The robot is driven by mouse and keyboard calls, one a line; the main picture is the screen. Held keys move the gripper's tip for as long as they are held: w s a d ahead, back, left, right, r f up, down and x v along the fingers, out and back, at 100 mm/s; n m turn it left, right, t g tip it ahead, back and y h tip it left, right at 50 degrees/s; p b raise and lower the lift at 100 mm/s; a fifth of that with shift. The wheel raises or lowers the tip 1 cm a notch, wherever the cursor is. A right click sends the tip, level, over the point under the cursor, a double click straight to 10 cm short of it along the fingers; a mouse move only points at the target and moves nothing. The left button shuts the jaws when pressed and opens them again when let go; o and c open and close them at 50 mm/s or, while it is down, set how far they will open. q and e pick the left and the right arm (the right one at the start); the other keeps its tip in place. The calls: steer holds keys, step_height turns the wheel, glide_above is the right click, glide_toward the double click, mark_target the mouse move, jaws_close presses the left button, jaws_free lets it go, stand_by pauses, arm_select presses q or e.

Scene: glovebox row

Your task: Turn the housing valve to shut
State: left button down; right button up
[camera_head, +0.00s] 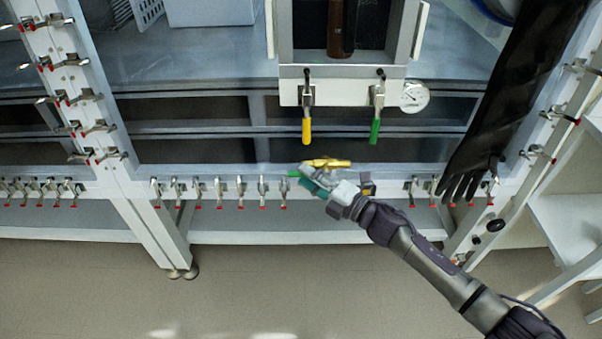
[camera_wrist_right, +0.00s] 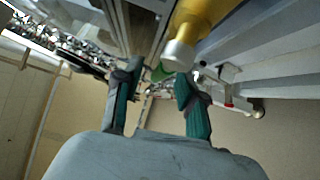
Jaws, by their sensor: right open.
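A yellow lever handle (camera_head: 330,162) lies roughly level at the front rail, just beyond my right gripper (camera_head: 308,178). In the right wrist view the yellow body (camera_wrist_right: 200,25) with its pale metal end is large above the fingers. A small green part (camera_wrist_right: 160,72) shows between and beyond the two teal fingertips there; in the head view a bit of green (camera_head: 294,173) lies beside them. My right gripper (camera_wrist_right: 158,88) is open, with nothing held. Which part is the housing valve I cannot tell for sure; the gripper hides part of this spot. My left gripper is not in view.
Above, a white panel carries a yellow handle (camera_head: 306,131) and a green handle (camera_head: 375,131), both hanging down, beside a round gauge (camera_head: 414,96). Several red-tipped clamps (camera_head: 240,190) line the front rail. A black glove (camera_head: 500,120) hangs at right. Open floor lies in front.

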steer(key=shift+x, duration=1.15)
jaws_close()
